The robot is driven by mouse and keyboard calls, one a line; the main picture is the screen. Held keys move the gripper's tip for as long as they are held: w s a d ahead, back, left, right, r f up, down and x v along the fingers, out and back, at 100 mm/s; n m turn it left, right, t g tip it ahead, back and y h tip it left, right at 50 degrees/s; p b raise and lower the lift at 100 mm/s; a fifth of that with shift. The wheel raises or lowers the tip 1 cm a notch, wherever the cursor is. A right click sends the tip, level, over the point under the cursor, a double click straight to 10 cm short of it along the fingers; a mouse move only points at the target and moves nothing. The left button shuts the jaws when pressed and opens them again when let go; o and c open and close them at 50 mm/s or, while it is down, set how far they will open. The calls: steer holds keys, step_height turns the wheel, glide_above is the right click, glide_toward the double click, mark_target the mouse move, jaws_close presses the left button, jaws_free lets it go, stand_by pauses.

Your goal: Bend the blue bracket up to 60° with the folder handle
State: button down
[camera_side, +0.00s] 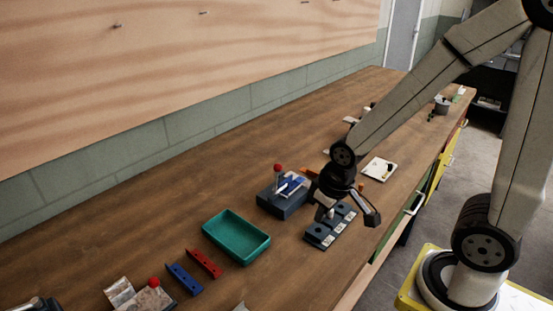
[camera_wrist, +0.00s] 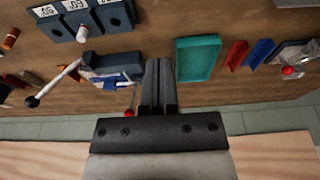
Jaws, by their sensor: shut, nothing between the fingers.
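The folder (camera_side: 283,200) is a dark blue-grey block on the bench, left of my gripper in the side view. It also shows in the wrist view (camera_wrist: 112,66). A blue piece (camera_wrist: 118,82), apparently the blue bracket, lies on the folder beside a pale plate; its bend angle cannot be read. A silver handle with a black knob (camera_wrist: 33,102) sticks out from the folder. A red ball knob (camera_side: 278,168) stands above the folder. My gripper (camera_wrist: 158,64) is shut and empty above the bench, fingers pointing down, between the folder and the teal tray in the wrist view.
The teal tray (camera_side: 237,237) is empty. Red (camera_side: 204,263) and blue (camera_side: 185,278) strips lie beside it. A dark block with number labels (camera_side: 320,237) stands below my gripper. Another red-knobbed fixture (camera_side: 153,297) is at the near end. The wall runs behind the bench.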

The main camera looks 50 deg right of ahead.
steer(key=c, duration=0.7)
jaws_free()
steer(key=shift+w+d, duration=0.1)
steer(key=o, duration=0.3)
steer(key=shift+w+d+r, duration=0.1)
steer(key=shift+w+d, duration=0.15)
steer(key=shift+o, duration=0.2)
steer(key=w+d+m, duration=0.3)
steer(key=d+m, duration=0.1)
steer(key=d, duration=0.5)
steer(key=w+d+r+m+y, duration=0.1)
steer(key=w+d+m, duration=0.2)
steer(key=d, duration=0.7)
steer(key=w+d+m, duration=0.3)
steer(key=d+m, duration=0.2)
steer(key=d, duration=0.4)
steer(key=shift+d+r+m+t+y, duration=0.3)
steer(key=shift+d+r, duration=0.05)
steer(key=shift+r, duration=0.05)
steer(key=shift+x, duration=3.9)
